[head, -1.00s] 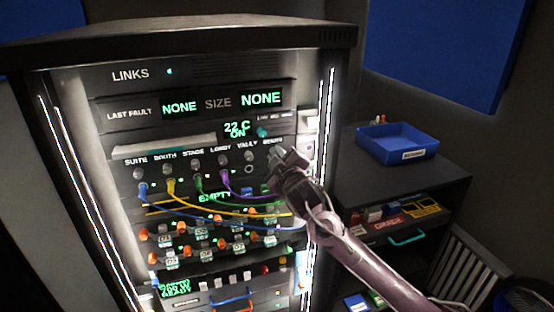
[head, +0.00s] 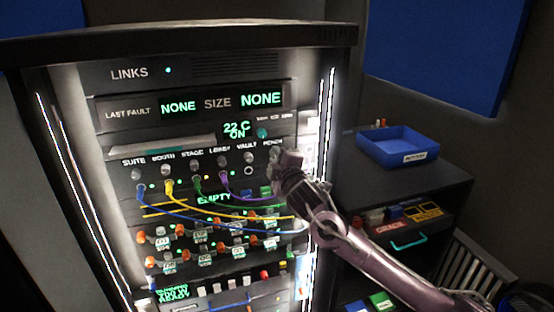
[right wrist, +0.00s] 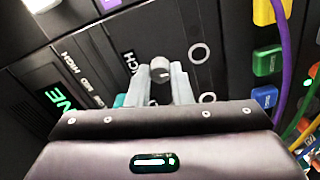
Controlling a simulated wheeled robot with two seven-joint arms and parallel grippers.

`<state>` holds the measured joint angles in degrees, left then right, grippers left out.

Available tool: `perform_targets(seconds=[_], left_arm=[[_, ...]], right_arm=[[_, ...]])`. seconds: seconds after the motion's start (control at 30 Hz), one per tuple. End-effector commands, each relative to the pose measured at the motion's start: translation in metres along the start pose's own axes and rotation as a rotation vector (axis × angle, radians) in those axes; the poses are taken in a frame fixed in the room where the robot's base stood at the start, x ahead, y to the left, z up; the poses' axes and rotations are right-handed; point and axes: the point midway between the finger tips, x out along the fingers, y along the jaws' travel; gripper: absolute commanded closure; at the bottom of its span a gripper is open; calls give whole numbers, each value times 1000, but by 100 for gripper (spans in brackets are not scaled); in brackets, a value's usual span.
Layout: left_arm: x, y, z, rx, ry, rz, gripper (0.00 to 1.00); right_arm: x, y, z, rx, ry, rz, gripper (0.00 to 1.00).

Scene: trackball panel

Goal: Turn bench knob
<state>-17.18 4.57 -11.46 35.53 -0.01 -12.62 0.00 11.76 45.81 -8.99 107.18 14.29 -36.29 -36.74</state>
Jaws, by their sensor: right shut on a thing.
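The bench knob (right wrist: 160,69) is a small grey round knob on the dark panel, with the letters "NCH" showing beside it in the right wrist view. My right gripper (right wrist: 161,82) has its two pale fingers on either side of this knob and is shut on it. In the head view, my right gripper (head: 279,161) is at the right end of the row of labelled knobs, just under the bench label. There it hides the bench knob. My left gripper is not in view.
Purple (head: 240,195), yellow and blue cables hang from sockets left of my gripper. A teal knob (head: 262,133) sits just above it. A blue tray (head: 398,146) stands on the side cabinet (head: 440,180) at the right. Several orange-and-white knobs are lower on the rack.

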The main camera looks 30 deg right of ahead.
Motion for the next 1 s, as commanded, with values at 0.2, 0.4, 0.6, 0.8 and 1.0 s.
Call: perform_targets(seconds=[0.2, 0.4, 0.6, 0.8, 1.0], left_arm=[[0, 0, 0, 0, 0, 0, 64], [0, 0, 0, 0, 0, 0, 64], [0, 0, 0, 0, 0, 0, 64], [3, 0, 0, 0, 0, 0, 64], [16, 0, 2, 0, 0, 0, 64]], right_arm=[[0, -1, 0, -3, 1, -2, 100], [0, -1, 0, -2, 1, -2, 64], [0, 0, 0, -1, 0, -1, 59], [-5, -2, 0, -1, 1, -1, 59], [-34, -5, 1, -2, 2, -2, 59]])
